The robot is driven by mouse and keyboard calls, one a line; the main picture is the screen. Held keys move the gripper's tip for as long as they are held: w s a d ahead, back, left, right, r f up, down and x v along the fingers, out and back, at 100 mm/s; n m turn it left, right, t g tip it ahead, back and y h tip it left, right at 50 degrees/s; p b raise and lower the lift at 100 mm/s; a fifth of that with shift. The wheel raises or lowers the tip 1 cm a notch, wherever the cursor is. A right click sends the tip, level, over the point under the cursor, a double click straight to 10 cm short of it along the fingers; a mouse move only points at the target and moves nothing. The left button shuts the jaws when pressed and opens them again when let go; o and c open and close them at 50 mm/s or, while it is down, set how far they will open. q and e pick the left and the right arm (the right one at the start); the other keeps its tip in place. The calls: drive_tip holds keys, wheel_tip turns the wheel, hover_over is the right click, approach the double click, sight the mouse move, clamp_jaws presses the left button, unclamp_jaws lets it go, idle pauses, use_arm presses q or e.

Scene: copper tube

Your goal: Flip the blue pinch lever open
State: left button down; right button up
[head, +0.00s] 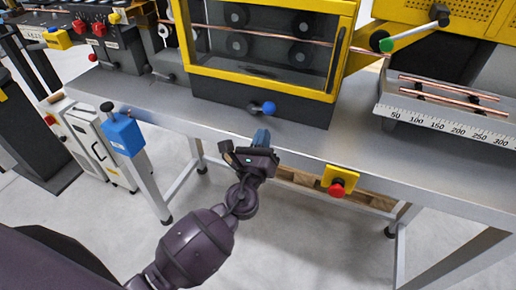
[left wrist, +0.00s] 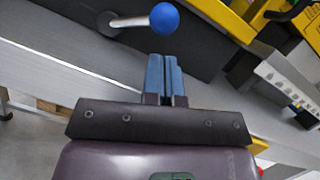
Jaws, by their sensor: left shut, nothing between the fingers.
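The blue pinch lever has a round blue knob (head: 268,108) on a short metal rod, at the base of the yellow-framed machine in the head view. In the left wrist view the blue knob (left wrist: 164,17) is at the top, with its rod running left to a dark pivot. My left gripper (head: 261,137) is in front of the lever, nearer the table's front edge. Its blue fingers (left wrist: 165,75) are shut together and empty, pointing toward the knob with a gap between. My right gripper is in neither view.
The yellow-framed machine (head: 260,79) with rollers stands behind the lever. A red stop button (head: 337,188) on a yellow box hangs at the table's front edge. A ruler tray (head: 447,124) with copper tubes is at right. The grey tabletop (head: 200,107) left of the lever is clear.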

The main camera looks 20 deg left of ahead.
sight(261, 109)
use_arm(q)
drive_tip(key=x, duration=0.3)
drive_tip(key=shift+w+r, duration=0.1)
drive_tip(key=shift+w, duration=0.25)
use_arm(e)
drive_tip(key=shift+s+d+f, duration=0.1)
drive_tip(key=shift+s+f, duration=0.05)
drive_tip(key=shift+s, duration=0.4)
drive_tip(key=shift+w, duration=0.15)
use_arm(q)
drive_tip(key=shift+w+a+r+n, duration=0.1)
drive_tip(key=shift+r+n, duration=0.05)
drive_tip(key=shift+n, duration=0.15)
drive_tip(key=shift+r, duration=0.15)
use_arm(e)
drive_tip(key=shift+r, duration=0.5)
use_arm(q)
drive_tip(key=shift+n, duration=0.4)
